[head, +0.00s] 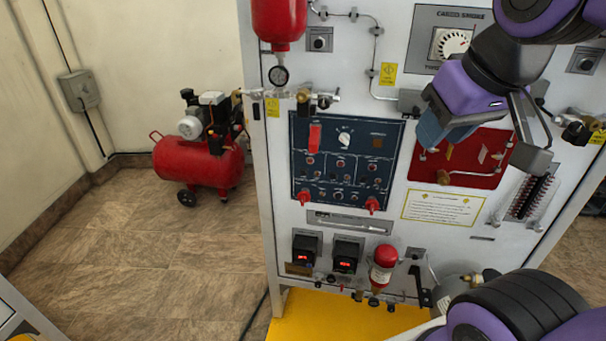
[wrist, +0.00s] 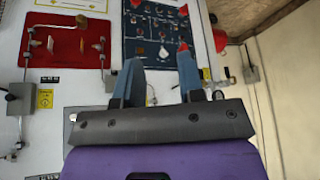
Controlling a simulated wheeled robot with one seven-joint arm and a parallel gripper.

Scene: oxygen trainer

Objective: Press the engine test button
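The dark blue control panel (head: 300,130) on the upright white board carries a red switch cover (head: 315,138), a white dial (head: 345,138) and rows of small buttons and knobs. Its labels are too small to read, so I cannot tell which control is the engine test button. My gripper (head: 428,143) is in front of the board, right of the blue panel and overlapping the red panel's left side. In the wrist view my gripper (wrist: 160,62) has its two blue fingers spread apart, empty, with the blue panel (wrist: 128,48) beyond them, seen upside down.
The red panel (head: 470,178) with small levers is right of the blue one.

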